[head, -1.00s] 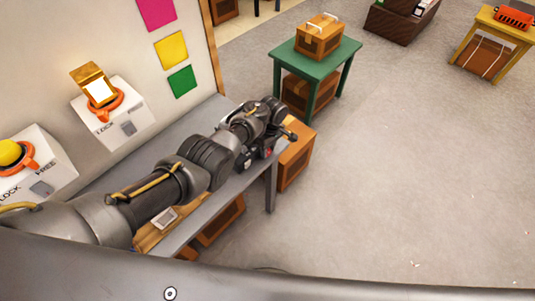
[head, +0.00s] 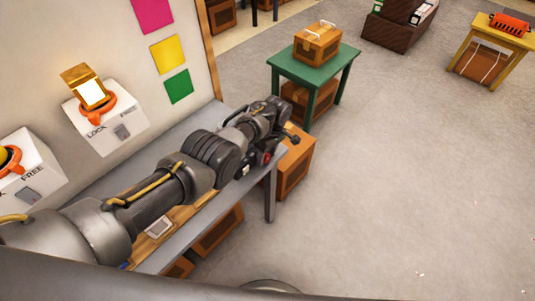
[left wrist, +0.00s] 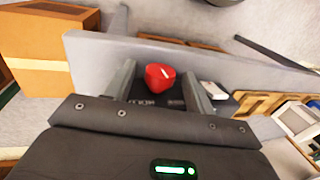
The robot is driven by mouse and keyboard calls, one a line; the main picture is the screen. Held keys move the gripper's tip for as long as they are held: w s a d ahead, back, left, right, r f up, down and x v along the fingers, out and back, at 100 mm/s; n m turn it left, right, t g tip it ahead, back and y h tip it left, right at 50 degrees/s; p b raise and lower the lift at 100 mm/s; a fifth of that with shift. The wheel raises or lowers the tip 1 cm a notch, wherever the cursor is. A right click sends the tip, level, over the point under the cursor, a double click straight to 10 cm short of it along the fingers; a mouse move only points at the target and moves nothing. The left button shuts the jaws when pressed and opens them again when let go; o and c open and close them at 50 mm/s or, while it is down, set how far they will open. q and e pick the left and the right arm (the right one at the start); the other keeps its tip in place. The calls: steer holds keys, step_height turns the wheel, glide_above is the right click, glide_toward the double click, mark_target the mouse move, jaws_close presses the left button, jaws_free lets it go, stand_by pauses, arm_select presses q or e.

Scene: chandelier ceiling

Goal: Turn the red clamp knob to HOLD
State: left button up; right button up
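The red clamp knob (left wrist: 160,77) shows in the left wrist view on a dark base with pale lettering (left wrist: 146,102), too blurred and cut off to read surely. My left gripper (left wrist: 160,72) is open, with one finger on each side of the knob and a gap visible on both sides. I cannot tell how far above the base the fingertips are. In the head view my left arm reaches over the grey table, and its wrist hides most of the clamp; a small red patch (head: 267,157) shows near the table edge. My right gripper is not in view.
Two white wall boxes, one marked LOCK and FREE (head: 112,128), carry orange-ringed controls at the left. A small device (head: 159,227) on a wooden board lies on the table beneath my arm. A green table (head: 335,68) with a wooden crate stands beyond; open floor lies right.

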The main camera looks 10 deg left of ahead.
arm_select(q)
steer(key=shift+r, duration=0.15)
steer(key=shift+w+r, duration=0.1)
steer(key=shift+r, duration=0.25)
steer(key=p+v, duration=0.1)
steer(key=v, duration=0.9)
